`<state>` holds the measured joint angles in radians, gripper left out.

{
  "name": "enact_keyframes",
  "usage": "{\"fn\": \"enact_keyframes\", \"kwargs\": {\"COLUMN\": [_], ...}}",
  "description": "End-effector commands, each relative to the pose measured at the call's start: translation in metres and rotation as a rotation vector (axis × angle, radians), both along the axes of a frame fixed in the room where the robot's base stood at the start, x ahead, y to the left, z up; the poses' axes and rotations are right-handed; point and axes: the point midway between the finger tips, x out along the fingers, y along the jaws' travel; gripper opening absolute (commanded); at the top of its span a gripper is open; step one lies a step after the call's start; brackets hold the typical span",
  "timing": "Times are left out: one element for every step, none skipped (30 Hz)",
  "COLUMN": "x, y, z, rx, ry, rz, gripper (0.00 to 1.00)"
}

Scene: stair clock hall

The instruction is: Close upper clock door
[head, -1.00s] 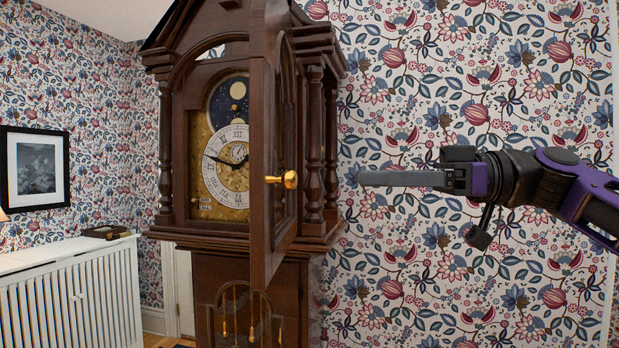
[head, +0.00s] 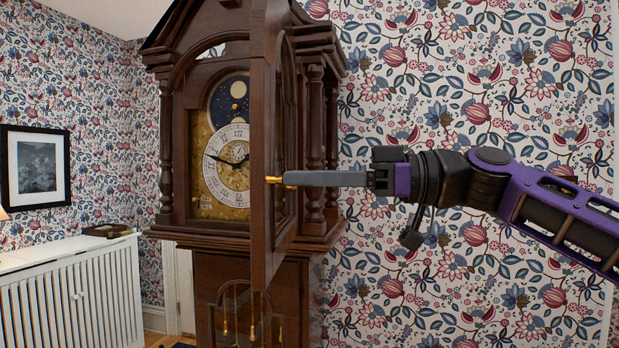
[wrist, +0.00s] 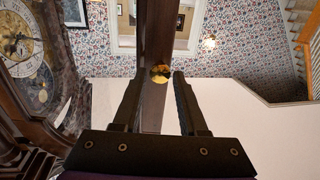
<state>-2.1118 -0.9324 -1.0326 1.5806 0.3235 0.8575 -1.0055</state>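The upper clock door (head: 264,150) of the dark wooden longcase clock (head: 195,240) stands open, swung out and seen nearly edge-on in the head view. Its round brass knob (wrist: 160,73) shows in the wrist view beyond and between my fingertips. My gripper (head: 290,178) is at the knob's height, with its fingertips overlapping the knob in the head view. In the wrist view my gripper (wrist: 157,80) is open, its two fingers apart on either side of the door edge (wrist: 157,40). I cannot tell whether a finger touches the knob.
The clock face (head: 228,160) is exposed behind the door. Turned wooden columns (head: 314,140) stand at the hood's right. A white radiator cover (head: 75,290) with a small box (head: 106,230) is at left. Patterned wallpaper (head: 480,80) fills the right.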

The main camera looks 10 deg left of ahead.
Motion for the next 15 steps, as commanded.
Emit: {"fn": "enact_keyframes", "kwargs": {"x": [0.0000, 0.0000, 0.0000, 0.0000, 0.0000, 0.0000, 0.0000, 0.0000, -0.0001, -0.0001, -0.0001, -0.0001, -0.0001, -0.0001, -0.0001], "y": [-0.0002, -0.0002, -0.0002, -0.0002, -0.0002, -0.0002, -0.0003, -0.0003, -0.0003, -0.0003, -0.0003, -0.0003, -0.0002, -0.0002, -0.0003], "z": [0.0000, 0.0000, 0.0001, 0.0001, 0.0001, 0.0001, 0.0001, 0.0001, 0.0001, 0.0001, 0.0001, 0.0001, 0.0001, 0.0001, 0.0001], "rx": [0.000, 0.000, 0.000, 0.000, 0.000, 0.000, 0.000, 0.000, 0.000, 0.000, 0.000, 0.000, 0.000, 0.000, 0.000], "ry": [0.000, 0.000, 0.000, 0.000, 0.000, 0.000, 0.000, 0.000, 0.000, 0.000, 0.000, 0.000, 0.000, 0.000, 0.000], "rz": [0.000, 0.000, 0.000, 0.000, 0.000, 0.000, 0.000, 0.000, 0.000, 0.000, 0.000, 0.000, 0.000, 0.000, 0.000], "gripper": [0.31, 0.25, 0.18, 0.13, 0.07, 0.00, 0.00, 0.00, 0.00, 0.00, 0.00, 0.00, 0.00, 0.00, 0.00]}}
